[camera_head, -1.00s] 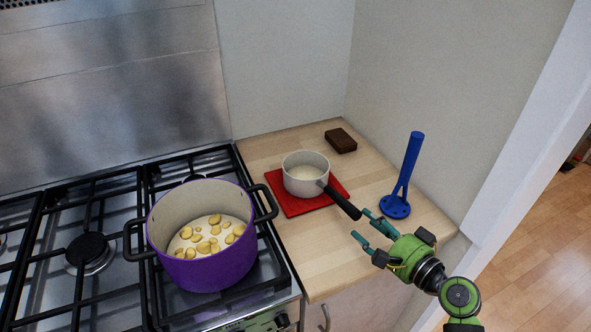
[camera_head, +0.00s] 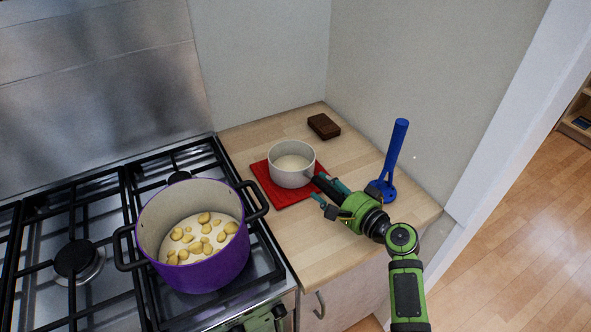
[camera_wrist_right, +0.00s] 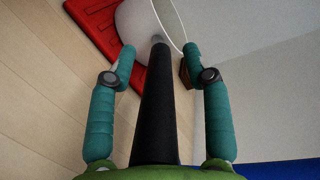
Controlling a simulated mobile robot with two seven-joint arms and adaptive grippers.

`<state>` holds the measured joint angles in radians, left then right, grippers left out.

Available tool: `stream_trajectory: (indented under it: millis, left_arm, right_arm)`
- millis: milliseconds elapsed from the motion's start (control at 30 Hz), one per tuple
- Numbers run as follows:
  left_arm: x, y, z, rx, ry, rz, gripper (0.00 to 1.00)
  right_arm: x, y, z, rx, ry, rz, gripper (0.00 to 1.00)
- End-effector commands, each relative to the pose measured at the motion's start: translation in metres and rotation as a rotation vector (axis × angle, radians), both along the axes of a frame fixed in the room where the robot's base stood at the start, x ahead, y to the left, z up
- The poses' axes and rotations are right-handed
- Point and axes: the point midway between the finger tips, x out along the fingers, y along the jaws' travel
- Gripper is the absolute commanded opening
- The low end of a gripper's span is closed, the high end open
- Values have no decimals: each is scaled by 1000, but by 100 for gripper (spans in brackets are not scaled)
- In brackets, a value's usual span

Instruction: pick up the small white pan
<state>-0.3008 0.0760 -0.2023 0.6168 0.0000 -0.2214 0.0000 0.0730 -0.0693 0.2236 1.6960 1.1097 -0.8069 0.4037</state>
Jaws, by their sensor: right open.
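The small white pan (camera_head: 291,170) stands upright on a red mat (camera_head: 264,178) on the wooden counter. Its black handle (camera_head: 327,186) points toward the front right. My right gripper (camera_head: 325,190) is open around the handle. In the right wrist view the handle (camera_wrist_right: 158,105) runs between the two teal fingers (camera_wrist_right: 160,62), with a gap on each side. The pan's white side (camera_wrist_right: 138,22) shows beyond the fingertips. Part of the handle is hidden by my gripper in the head view. My left gripper is not in view.
A large purple pot (camera_head: 205,270) with yellow pieces in pale liquid stands on the hob at left. A blue utensil (camera_head: 396,155) stands upright close to my right gripper. A brown block (camera_head: 323,126) lies behind. The counter's front left (camera_head: 310,245) is clear.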

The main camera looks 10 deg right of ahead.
Motion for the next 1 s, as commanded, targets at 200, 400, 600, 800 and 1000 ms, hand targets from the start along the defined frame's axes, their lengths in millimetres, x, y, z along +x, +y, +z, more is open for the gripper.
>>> stream_trajectory:
  millis: [200,400,600,800,1000]
  left_arm:
    - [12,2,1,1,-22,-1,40]
    - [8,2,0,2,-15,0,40]
    - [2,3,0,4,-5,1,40]
    - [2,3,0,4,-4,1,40]
    - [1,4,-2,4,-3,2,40]
  right_arm:
    - [0,0,0,0,0,0,34]
    - [0,0,0,0,1,1,0]
    - [0,0,3,3,-6,0,0]
    - [1,0,9,1,-8,0,0]
    - [1,0,34,0,-14,0,0]
